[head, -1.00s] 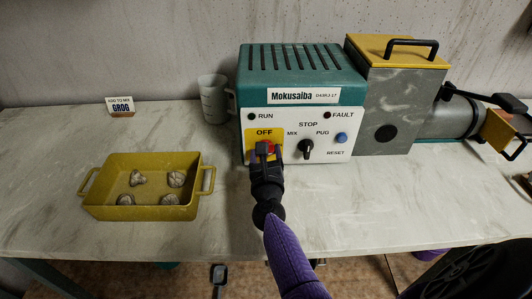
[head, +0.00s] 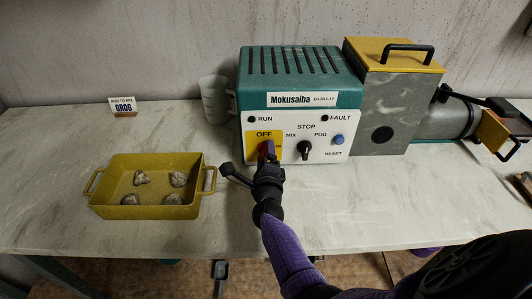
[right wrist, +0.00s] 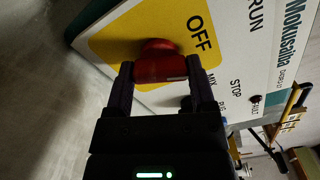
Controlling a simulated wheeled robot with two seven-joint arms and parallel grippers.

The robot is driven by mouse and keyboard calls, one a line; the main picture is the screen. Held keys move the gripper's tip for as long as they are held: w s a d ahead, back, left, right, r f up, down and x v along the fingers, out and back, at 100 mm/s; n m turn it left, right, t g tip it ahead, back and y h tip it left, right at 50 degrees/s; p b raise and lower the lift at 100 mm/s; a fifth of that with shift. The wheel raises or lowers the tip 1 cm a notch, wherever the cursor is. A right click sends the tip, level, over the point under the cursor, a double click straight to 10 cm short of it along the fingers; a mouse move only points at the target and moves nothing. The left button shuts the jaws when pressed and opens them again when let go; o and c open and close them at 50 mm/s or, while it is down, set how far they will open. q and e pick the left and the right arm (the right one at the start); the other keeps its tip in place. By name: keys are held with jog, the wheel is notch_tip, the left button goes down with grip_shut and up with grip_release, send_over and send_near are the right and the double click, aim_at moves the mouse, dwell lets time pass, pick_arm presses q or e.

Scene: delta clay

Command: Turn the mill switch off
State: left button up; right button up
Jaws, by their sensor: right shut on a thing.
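The mill's control box (head: 300,75) is teal with a white front panel and stands on the counter. Its switch is a red knob (head: 263,149) on a yellow plate marked OFF (head: 264,134). My right gripper (head: 268,153) is at the knob, in front of the panel. In the right wrist view the red knob (right wrist: 160,65) sits between the two fingers of the right gripper (right wrist: 160,74), which is shut on it. The fingers partly hide the knob, and the mark it points to cannot be read. My left gripper is not in view.
A black MIX/STOP/PUG selector (head: 304,149) and a blue RESET button (head: 338,140) are close right of the knob. The RUN lamp (head: 252,119) looks dark. A yellow tray (head: 145,211) with several clay lumps and a cup (head: 213,100) stand left.

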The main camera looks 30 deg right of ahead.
jog(key=n, duration=0.3)
jog(key=shift+p, duration=0.4)
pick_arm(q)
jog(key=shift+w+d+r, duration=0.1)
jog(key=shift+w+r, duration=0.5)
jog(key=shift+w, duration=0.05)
pick_arm(e)
jog(key=shift+n, duration=0.7)
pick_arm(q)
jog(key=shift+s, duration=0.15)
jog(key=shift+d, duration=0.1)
pick_arm(e)
jog(key=o, duration=1.2)
jog(key=shift+a, duration=0.1)
